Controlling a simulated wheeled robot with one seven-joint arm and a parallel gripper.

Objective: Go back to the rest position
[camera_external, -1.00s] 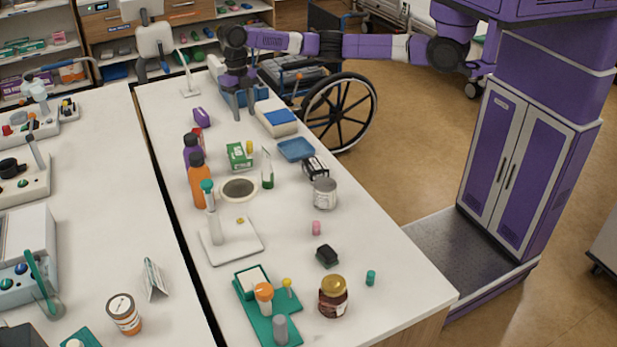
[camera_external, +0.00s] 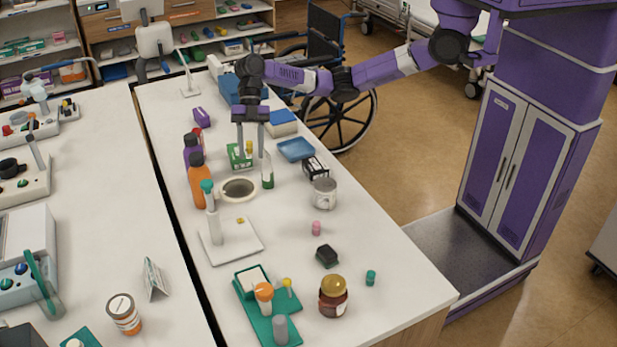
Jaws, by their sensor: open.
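My gripper (camera_external: 251,153) is at the end of the purple and white arm, over the far half of the long white table (camera_external: 350,255). Its two fingers point down and stand apart, with nothing seen held between them. In the picture the fingers overlap the green and white box (camera_external: 236,157) and the small yellow-capped item by it. I cannot tell how far above them the fingertips are. The clear tube with green liquid (camera_external: 267,178) stands just right of the fingers.
Orange (camera_external: 199,185) and purple bottles stand to the left. A blue tray (camera_external: 296,149), a dark box and a metal can (camera_external: 324,193) are to the right. A brown jar (camera_external: 333,297) and a green rack are nearer. A wheelchair (camera_external: 340,110) stands beyond the table's right edge.

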